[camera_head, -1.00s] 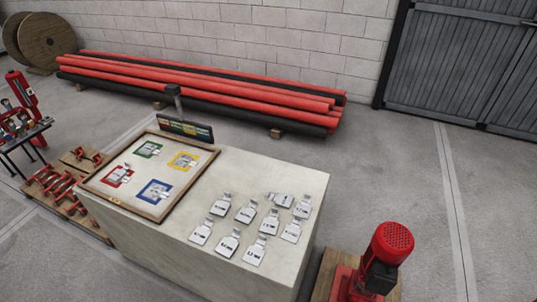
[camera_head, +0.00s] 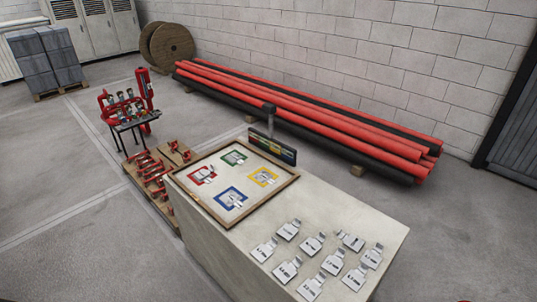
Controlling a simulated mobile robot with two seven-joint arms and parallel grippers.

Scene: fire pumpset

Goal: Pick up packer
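Several flat metal packers, such as one packer (camera_head: 312,243), lie spread on the right part of the light concrete block (camera_head: 205,248). They look like grey-white tags with a narrow tab and dark printed marks too small to read surely. A wood-framed board (camera_head: 197,202) on the block's left part has red (camera_head: 203,175), green (camera_head: 234,158), yellow (camera_head: 263,177) and blue (camera_head: 232,198) squares, each with grey tag pieces on it. Neither of my grippers shows in the head view.
A dark panel on a post (camera_head: 272,146) stands behind the board. Red and black pipes (camera_head: 310,118) lie along the wall. A tool stand (camera_head: 130,112) and a pallet of red parts (camera_head: 157,170) are left of the block. Open floor (camera_head: 60,200) lies at the left.

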